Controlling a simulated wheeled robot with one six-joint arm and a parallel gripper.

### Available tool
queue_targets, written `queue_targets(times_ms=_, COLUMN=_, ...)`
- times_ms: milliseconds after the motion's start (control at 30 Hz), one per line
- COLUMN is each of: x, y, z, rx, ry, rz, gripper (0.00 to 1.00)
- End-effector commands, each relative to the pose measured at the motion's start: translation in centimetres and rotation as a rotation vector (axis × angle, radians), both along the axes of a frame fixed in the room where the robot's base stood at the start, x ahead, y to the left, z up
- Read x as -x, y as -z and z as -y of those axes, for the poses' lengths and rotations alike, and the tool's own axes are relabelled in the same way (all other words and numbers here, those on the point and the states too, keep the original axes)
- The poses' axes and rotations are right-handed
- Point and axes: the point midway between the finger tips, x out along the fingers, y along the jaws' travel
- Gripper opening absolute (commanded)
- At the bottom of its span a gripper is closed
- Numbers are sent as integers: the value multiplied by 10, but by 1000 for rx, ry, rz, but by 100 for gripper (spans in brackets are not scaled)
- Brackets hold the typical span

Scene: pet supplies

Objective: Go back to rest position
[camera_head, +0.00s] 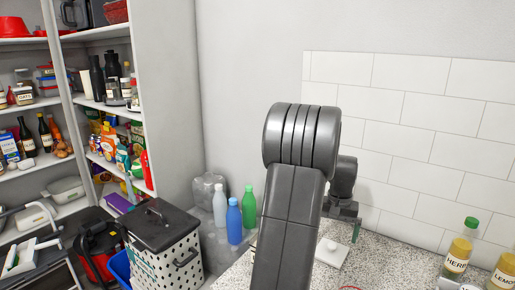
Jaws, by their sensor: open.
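My dark grey arm rises through the middle of the view and bends at a thick ribbed joint. Behind it, on the right, my wrist and gripper (344,212) show in part, low over the speckled counter (400,240). The gripper is open, and no object shows between its jaws. Much of it is hidden by the arm. A small white item (332,252) lies on the counter below it, with a thin green upright part beside it.
Bottles labelled HERBS (459,252) and LEMON (503,272) stand at the counter's right. White, blue and green bottles (234,222) stand left of my arm. A dotted bin (168,255) and stocked shelves (100,105) are farther left. A tiled wall (415,125) backs the counter.

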Motion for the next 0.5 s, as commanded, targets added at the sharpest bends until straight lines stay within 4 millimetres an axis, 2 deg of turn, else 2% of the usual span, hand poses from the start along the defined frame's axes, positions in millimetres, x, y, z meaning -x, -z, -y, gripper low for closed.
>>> queue_targets(times_ms=33, x=1, y=11, z=0, rx=-2, ry=0, rz=-5, gripper=100)
queue_targets(times_ms=300, x=1, y=66, z=0, rx=-1, ry=0, rz=-3, gripper=100)
queue_targets(times_ms=333, x=-1, y=51, z=0, rx=2, ry=0, rz=5, gripper=100)
queue_targets(times_ms=500, x=0, y=30, z=0, rx=1, ry=0, rz=3, gripper=100)
